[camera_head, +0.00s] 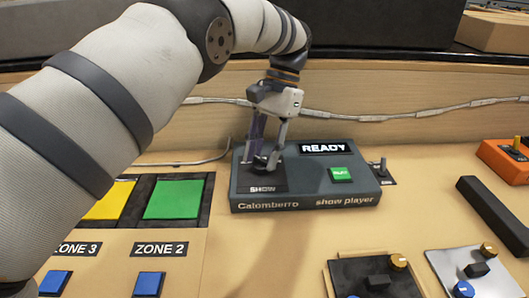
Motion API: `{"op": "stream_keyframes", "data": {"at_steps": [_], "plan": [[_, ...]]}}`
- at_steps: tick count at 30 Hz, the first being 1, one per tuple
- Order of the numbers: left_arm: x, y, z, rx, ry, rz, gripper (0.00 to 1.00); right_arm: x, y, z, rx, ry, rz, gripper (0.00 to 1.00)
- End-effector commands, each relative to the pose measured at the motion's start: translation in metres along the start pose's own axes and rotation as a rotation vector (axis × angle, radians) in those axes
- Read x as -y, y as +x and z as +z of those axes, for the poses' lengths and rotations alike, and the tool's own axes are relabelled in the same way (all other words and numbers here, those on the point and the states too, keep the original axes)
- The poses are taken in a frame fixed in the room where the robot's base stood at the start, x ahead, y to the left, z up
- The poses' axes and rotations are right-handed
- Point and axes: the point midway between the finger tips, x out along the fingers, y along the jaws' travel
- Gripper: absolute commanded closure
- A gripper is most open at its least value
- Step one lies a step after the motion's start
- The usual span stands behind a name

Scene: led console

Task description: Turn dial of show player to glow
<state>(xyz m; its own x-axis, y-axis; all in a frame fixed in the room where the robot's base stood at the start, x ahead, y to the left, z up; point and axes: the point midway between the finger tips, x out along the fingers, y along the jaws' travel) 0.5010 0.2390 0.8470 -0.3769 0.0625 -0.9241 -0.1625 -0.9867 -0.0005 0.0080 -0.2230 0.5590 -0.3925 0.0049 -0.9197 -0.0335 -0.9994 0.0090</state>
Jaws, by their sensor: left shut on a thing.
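The show player (305,202) is a dark grey box at the middle of the camera_head view, lettered "Calomberro show player". My right gripper is not in view.
Left of the player are yellow (109,200) and green (175,199) pads, with blue buttons (149,284) below. Small panels with knobs (375,277) and a black bar (494,212) lie at the right. An orange box (508,160) stands at the right edge. A cable (340,115) runs along the back wall.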

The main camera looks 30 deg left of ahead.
Motion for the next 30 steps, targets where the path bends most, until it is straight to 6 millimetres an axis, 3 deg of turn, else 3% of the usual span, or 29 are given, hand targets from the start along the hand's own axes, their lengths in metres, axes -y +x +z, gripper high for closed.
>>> {"op": "stream_keyframes", "data": {"at_steps": [17, 18, 21, 30], "plan": [[0.0000, 0.0015, 0.0001, 0.004, -0.030, 0.013, 0.96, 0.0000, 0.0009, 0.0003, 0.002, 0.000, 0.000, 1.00], [0.0000, 0.0015, 0.0001, 0.004, -0.030, 0.013, 0.66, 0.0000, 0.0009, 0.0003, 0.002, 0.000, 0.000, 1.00], [0.0000, 0.0014, 0.0001, 0.003, -0.029, 0.013, 0.48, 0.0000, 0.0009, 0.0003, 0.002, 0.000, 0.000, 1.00], [0.0001, -0.0022, 0.0009, 0.000, -0.029, 0.012, 0.48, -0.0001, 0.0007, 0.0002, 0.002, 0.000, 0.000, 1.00]]}}
